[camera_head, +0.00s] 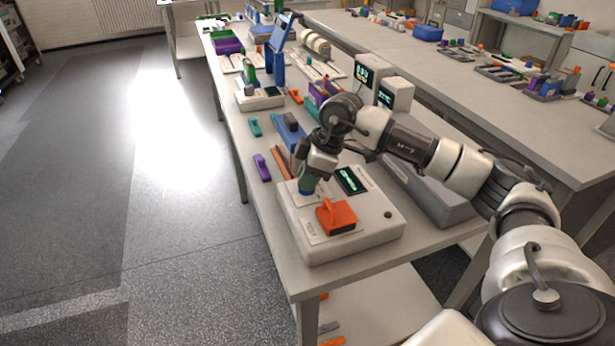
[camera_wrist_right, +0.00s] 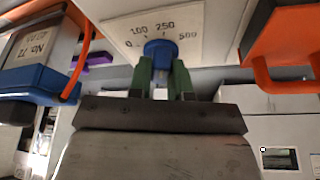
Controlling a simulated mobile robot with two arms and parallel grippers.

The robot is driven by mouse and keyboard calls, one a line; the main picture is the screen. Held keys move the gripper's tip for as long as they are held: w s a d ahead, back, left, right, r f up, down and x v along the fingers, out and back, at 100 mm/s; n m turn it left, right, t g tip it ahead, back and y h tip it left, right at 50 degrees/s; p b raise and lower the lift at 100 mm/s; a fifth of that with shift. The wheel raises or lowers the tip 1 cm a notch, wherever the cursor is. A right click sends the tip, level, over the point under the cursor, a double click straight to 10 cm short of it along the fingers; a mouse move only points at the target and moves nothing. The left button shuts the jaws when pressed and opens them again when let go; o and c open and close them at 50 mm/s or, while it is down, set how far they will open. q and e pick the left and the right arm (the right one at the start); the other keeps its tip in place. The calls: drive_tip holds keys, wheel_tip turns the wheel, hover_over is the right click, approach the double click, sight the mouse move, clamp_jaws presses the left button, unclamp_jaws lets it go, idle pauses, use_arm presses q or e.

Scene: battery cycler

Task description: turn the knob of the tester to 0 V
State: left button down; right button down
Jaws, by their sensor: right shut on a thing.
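The tester (camera_head: 381,222) is a pale box on the near end of the bench, with a lit dark display (camera_head: 350,181) on its top. My right gripper (camera_head: 306,184) comes down onto its far left part. In the right wrist view, my right gripper (camera_wrist_right: 161,75) has its green fingers shut on the blue knob (camera_wrist_right: 160,47). The dial plate (camera_wrist_right: 197,22) around the knob shows 0, 100, 250 and 500. Which mark the knob points at cannot be told. My left gripper is not in view.
An orange handled block (camera_head: 337,217) sits on the tester close to my right gripper. A purple piece (camera_head: 262,168) and a green piece (camera_head: 255,127) lie by the bench's left edge. Two instruments with displays (camera_head: 372,72) (camera_head: 395,95) stand behind my right arm. The left floor is clear.

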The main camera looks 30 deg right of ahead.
drive_tip(key=shift+f+n, duration=0.1)
drive_tip(key=shift+n, duration=0.2)
drive_tip(key=n+g+p, duration=0.1)
drive_tip(key=n+p, duration=0.2)
drive_tip(key=shift+n+g+y, duration=0.3)
drive_tip(key=n+g+p, duration=0.1)
drive_tip(key=n+p, duration=0.1)
drive_tip(key=n, duration=0.1)
drive_tip(key=shift+n, duration=0.3)
drive_tip(key=n+g+p, duration=0.1)
drive_tip(key=n, duration=0.2)
drive_tip(key=shift+a+f+n+g, duration=0.1)
drive_tip(key=shift+n+g, duration=0.2)
drive_tip(key=shift+g, duration=0.1)
drive_tip(key=n, duration=0.2)
drive_tip(key=n+g+h, duration=0.1)
drive_tip(key=n, duration=0.1)
drive_tip(key=shift+f+n+g, duration=0.1)
drive_tip(key=shift+n+g, duration=0.2)
drive_tip(key=c, duration=1)
unclamp_jaws()
drive_tip(key=shift+a, duration=0.1)
drive_tip(key=shift+c, duration=0.2)
drive_tip(key=shift+d, duration=0.2)
